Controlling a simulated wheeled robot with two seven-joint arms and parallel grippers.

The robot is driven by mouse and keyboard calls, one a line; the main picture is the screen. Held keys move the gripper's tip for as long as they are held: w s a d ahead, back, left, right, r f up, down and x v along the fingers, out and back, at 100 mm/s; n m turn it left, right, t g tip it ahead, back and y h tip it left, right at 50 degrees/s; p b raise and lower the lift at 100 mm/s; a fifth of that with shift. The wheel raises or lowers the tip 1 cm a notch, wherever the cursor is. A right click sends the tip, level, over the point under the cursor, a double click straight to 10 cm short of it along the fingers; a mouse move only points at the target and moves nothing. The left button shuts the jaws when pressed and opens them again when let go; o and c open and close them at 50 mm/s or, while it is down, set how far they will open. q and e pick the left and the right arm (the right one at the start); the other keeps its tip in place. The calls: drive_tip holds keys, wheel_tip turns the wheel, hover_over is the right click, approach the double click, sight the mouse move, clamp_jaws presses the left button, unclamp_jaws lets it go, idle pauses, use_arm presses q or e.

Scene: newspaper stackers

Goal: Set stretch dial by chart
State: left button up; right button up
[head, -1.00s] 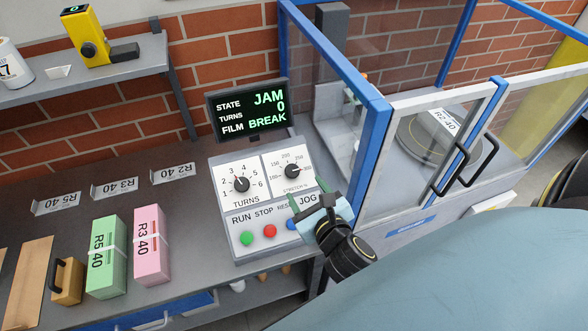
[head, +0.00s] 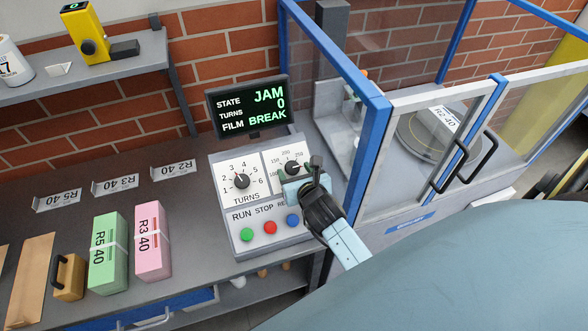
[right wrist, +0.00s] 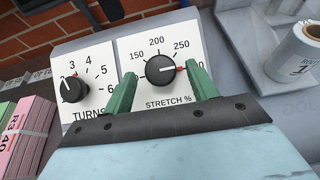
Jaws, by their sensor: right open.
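The stretch dial (right wrist: 162,70) is a black knob on a white scale plate. My right gripper (head: 303,174) is at the control panel. Its green fingers (right wrist: 162,85) are open, one on each side of the dial; I cannot tell whether they touch it. No chart can be made out. My left gripper is not in view.
The display (head: 250,108) reads JAM, turns 0, film BREAK. Run, stop and other buttons (head: 270,228) sit below the dials. A blue-framed enclosure post (head: 372,125) stands close on the right. Green (head: 108,255) and pink (head: 152,242) bundles stand on the bench at left.

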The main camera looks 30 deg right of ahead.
drive_tip(key=shift+x, duration=0.85)
drive_tip(key=c, duration=1)
drive_tip(key=shift+o, duration=0.2)
drive_tip(key=shift+r+n+p, duration=0.25)
drive_tip(key=shift+n+p, duration=0.25)
drive_tip(key=shift+p, duration=0.15)
drive_tip(key=n+y+p, duration=0.2)
drive_tip(key=shift+d+r+p, duration=0.1)
drive_tip(key=shift+d+p, duration=0.05)
drive_tip(key=shift+p, duration=0.2)
drive_tip(key=shift+n+y+p, duration=0.5)
drive_tip(key=shift+n+p, duration=0.2)
drive_tip(key=shift+n, duration=0.3)
drive_tip(key=shift+f+n, duration=0.2)
drive_tip(key=shift+n, duration=0.1)
drive_tip(key=o, duration=1)
drive_tip(key=shift+c, duration=0.2)
